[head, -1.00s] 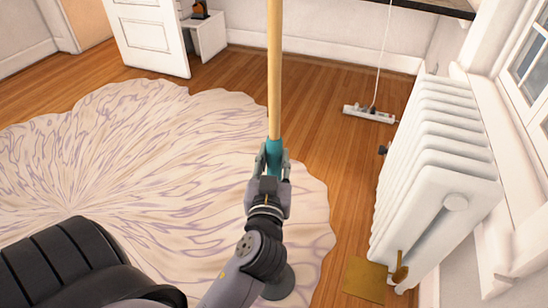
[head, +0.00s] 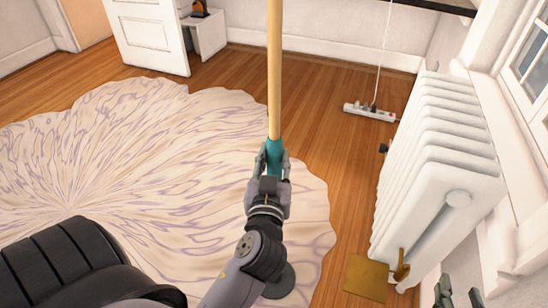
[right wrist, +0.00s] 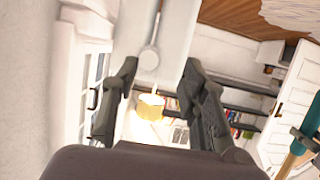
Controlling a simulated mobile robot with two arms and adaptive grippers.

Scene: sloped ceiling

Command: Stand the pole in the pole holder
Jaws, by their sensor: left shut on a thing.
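My left gripper (head: 267,168) is shut on the pole (head: 274,75) at its teal grip. The pole stands nearly upright in the head view, its wooden shaft running out of the top edge. Its lower part is hidden behind my arm. A brass flat plate with an upright bracket, seemingly the pole holder (head: 366,278), is on the floor beside the radiator, right of my left gripper. My right gripper (head: 458,292) is at the bottom right of the head view, its fingers apart. In the right wrist view the right gripper (right wrist: 160,75) is open and empty; the pole's teal part (right wrist: 303,142) shows at the right edge.
A white radiator (head: 440,150) stands along the right wall under a window. A pale patterned rug (head: 150,150) covers the floor at left. A white power strip (head: 370,112) lies further back. A grey disc (head: 281,283) shows below my left arm.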

